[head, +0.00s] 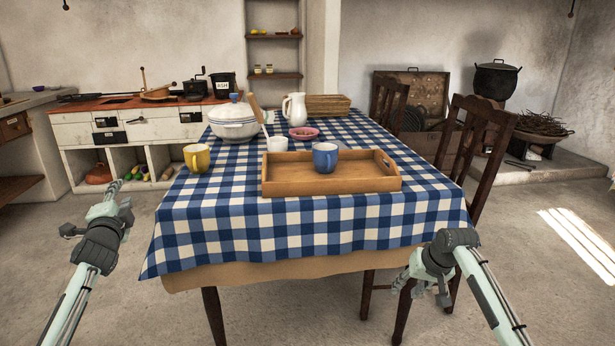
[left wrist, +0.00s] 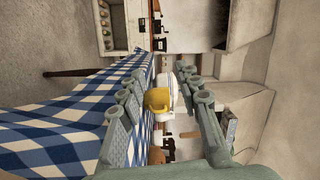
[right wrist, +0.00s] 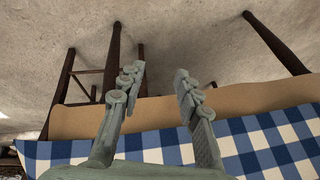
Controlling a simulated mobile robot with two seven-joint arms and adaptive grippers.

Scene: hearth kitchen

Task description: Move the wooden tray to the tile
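The wooden tray (head: 286,181) lies flat near the front edge of the table, on the blue checked cloth (head: 300,222). A blue mug (head: 325,158) stands upright in the tray. I cannot make out a tile in any view. My left gripper (head: 118,193) is open and empty, left of the table and apart from the tray; its fingers show in the left wrist view (left wrist: 160,70). My right gripper (head: 420,288) is open and empty, in front of the table's right corner and lower than the tray; its fingers show in the right wrist view (right wrist: 158,73).
A yellow mug (head: 197,158) stands left of the tray. Behind it are a white pot (head: 234,124), a white cup (head: 277,144), a pink bowl (head: 303,133), a white jug (head: 295,108) and a stacked wooden item (head: 327,103). Dark chairs (head: 478,150) stand along the right side.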

